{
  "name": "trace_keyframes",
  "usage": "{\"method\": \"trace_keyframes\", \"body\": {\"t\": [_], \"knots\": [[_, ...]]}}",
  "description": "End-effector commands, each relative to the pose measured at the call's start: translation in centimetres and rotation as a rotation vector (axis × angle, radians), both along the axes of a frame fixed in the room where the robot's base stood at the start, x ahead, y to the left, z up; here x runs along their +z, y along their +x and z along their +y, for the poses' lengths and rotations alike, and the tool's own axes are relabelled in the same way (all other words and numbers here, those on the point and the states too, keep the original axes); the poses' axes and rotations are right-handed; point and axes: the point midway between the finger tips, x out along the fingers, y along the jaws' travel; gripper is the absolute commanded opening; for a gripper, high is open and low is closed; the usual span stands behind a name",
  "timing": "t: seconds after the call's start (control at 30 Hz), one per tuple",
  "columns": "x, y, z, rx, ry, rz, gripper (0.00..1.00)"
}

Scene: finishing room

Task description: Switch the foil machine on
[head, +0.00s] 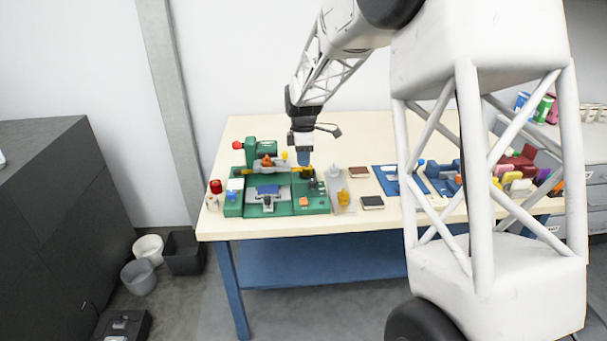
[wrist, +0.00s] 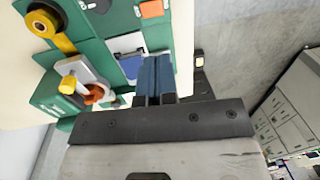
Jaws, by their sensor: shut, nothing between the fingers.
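The foil machine (head: 233,208) is a green machine on the left part of the table, and it also fills the upper left of the wrist view (wrist: 97,52). An orange square (head: 303,201) sits on its front right part; it shows at the top edge of the wrist view (wrist: 151,9). I cannot tell whether it is a switch, or whether the machine is on. My gripper (head: 304,161) is above the right half of the machine, pointing down. Its blue fingers (wrist: 153,60) are together and empty, and cover part of the machine. I cannot tell if they touch it.
A gold roll (wrist: 42,24) is mounted on the machine. A red-topped item (head: 216,186) stands at its left. A yellow item (head: 344,197) and a dark block (head: 372,202) lie to its right. A blue mat (head: 386,181) lies further right. My arm hides part of the table.

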Motion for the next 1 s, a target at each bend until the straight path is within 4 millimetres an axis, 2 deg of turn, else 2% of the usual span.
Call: {"method": "trace_keyframes", "body": {"t": [0.27,0.8,1.0], "knots": [[-2.6,-0.3,0.0,0.0,0.0,0.002,0.0],[-10.6,-1.3,0.0,0.0,0.0,0.002,0.0],[-12.5,-1.6,0.0,0.0,0.0,0.001,0.0]]}}
